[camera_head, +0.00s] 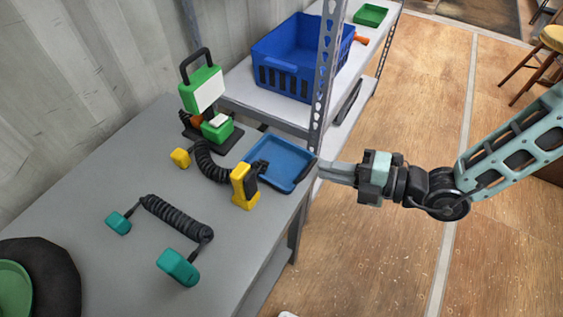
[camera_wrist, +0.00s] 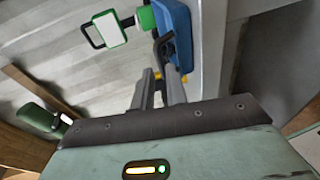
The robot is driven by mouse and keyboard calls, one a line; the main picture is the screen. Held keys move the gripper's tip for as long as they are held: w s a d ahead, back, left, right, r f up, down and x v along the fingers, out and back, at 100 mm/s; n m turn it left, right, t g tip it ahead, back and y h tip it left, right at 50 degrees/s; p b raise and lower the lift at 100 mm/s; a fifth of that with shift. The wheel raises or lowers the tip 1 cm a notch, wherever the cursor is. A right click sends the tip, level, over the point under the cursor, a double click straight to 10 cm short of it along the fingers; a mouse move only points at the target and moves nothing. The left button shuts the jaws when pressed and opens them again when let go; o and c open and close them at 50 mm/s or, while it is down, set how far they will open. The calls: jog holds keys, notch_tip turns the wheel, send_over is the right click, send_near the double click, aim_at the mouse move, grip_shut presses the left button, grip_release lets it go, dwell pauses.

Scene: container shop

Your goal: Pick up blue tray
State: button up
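The blue tray (camera_head: 286,160) lies on the grey table near its right edge, beside the shelf post. It also shows as a blue strip at the top of the wrist view (camera_wrist: 180,32). My gripper (camera_head: 322,172) reaches in from the right, with its fingertips close to the tray's right rim. In the wrist view, the two fingers (camera_wrist: 160,73) stand apart with a gap between them and nothing clearly held. I cannot tell whether they touch the tray. A black cord end overlaps the tray's left side.
A yellow handset (camera_head: 244,187) with a coiled cord stands against the tray's left side. A green-and-white device (camera_head: 203,90) stands behind. A teal corded handset (camera_head: 178,267) lies nearer. A metal shelf post (camera_head: 326,75) rises beside the tray; a blue basket (camera_head: 300,50) sits on the shelf.

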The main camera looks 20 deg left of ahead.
aim_at(302, 166)
jog(key=shift+s+a+f+p, duration=0.15)
jog(key=shift+a+f, duration=0.1)
jog(key=shift+a, duration=0.8)
jog(key=shift+w+a+f+p, duration=0.1)
jog(key=shift+a+f+p, duration=0.1)
jog(key=shift+a, duration=0.9)
jog(key=shift+s+a+f+p, duration=0.1)
jog(key=shift+a+f, duration=0.15)
jog(key=shift+a, duration=0.8)
grip_shut()
